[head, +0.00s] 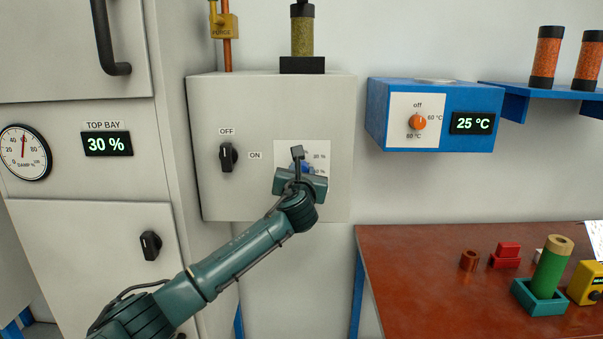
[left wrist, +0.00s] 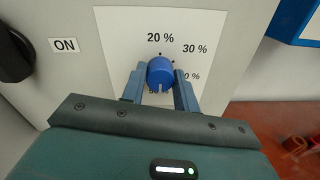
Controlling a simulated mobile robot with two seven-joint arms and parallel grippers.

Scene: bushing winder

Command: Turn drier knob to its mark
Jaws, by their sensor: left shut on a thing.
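The drier knob (left wrist: 160,72) is a round blue knob on a white plate (left wrist: 115,40) with percent marks. In the left wrist view, "20 %" is above the knob and "30 %" to its upper right; lower labels are partly hidden. My left gripper (left wrist: 160,76) has one finger on each side of the knob and is shut on it. In the head view, my left gripper (head: 303,175) covers most of the knob and plate on the grey box (head: 260,105). I cannot tell clearly where the knob points. My right gripper is not in view.
A black OFF/ON switch (head: 227,157) is left of the plate. A blue box (head: 375,115) with an orange knob (head: 417,122) and a "25 °C" display (head: 472,123) hangs to the right. The left cabinet display (head: 107,144) reads "30 %". A red-brown table (head: 420,270) stands lower right.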

